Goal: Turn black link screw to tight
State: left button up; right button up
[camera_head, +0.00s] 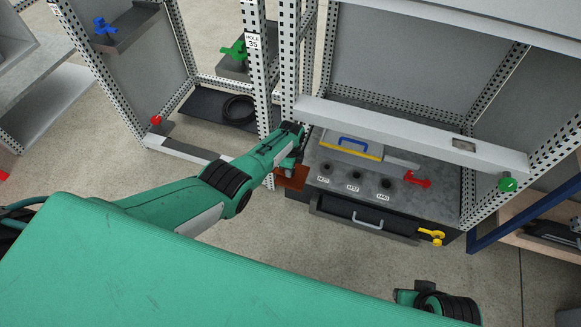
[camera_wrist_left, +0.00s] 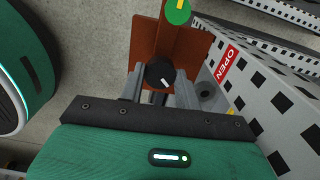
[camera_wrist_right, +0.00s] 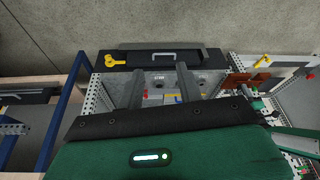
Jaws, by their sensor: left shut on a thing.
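The black link screw (camera_wrist_left: 160,75) is a round black knob with a white mark, in front of a brown-orange plate (camera_wrist_left: 146,40). In the left wrist view my left gripper (camera_wrist_left: 161,84) is shut on it, one finger on each side. In the head view my left gripper (camera_head: 291,160) reaches the cabinet post beside the brown plate (camera_head: 291,178), and the screw itself cannot be made out there. My right gripper (camera_wrist_right: 161,80) is open and empty in the right wrist view, with its fingers apart.
A green knob with a yellow mark (camera_wrist_left: 178,11) sits above the black screw. The head view shows a drawer (camera_head: 365,218), a red handle (camera_head: 418,179) and a yellow key-like handle (camera_head: 432,236).

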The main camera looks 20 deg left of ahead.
pick_arm(q)
jog(key=m, duration=0.3)
jog(key=shift+m, duration=0.4)
jog(key=shift+m+b, duration=0.3)
jog(key=shift+m, duration=1.6)
pick_arm(e)
jog(key=shift+v, duration=0.75)
pick_arm(q)
jog(key=o, duration=1)
jog(key=shift+r, duration=0.25)
notch_tip(320, 180, up, 6)
jog(key=p, duration=0.3)
jog(key=shift+r+p, duration=0.3)
jog(key=shift+r, duration=0.25)
pick_arm(e)
notch_tip(320, 180, down, 8)
jog(key=shift+w+a+g, duration=0.15)
jog(key=shift+w+g, duration=0.25)
jog(key=shift+w, duration=0.1)
